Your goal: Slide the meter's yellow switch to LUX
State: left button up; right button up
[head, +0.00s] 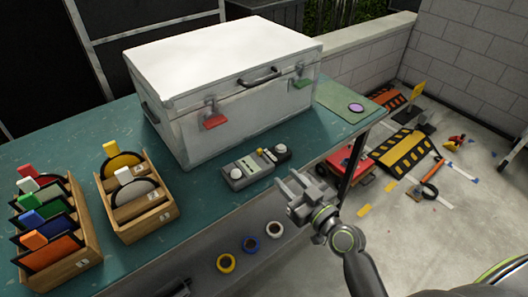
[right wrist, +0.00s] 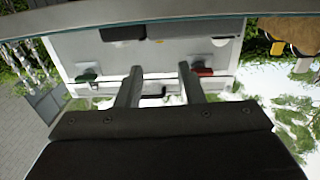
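The grey meter (head: 248,168) lies on the green worktable in front of the white case. There the meter (right wrist: 123,33) shows upside down near the top. My left gripper is out of view.
The white case (head: 235,85) stands close behind the meter, with red and green latches. Wooden racks (head: 137,205) of coloured filters stand at left. Carts and ramps (head: 403,150) lie on the floor at right.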

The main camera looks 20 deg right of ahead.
aim_at(261, 152)
jog(key=p+x, duration=0.2)
jog(key=x, duration=0.9)
grip_shut()
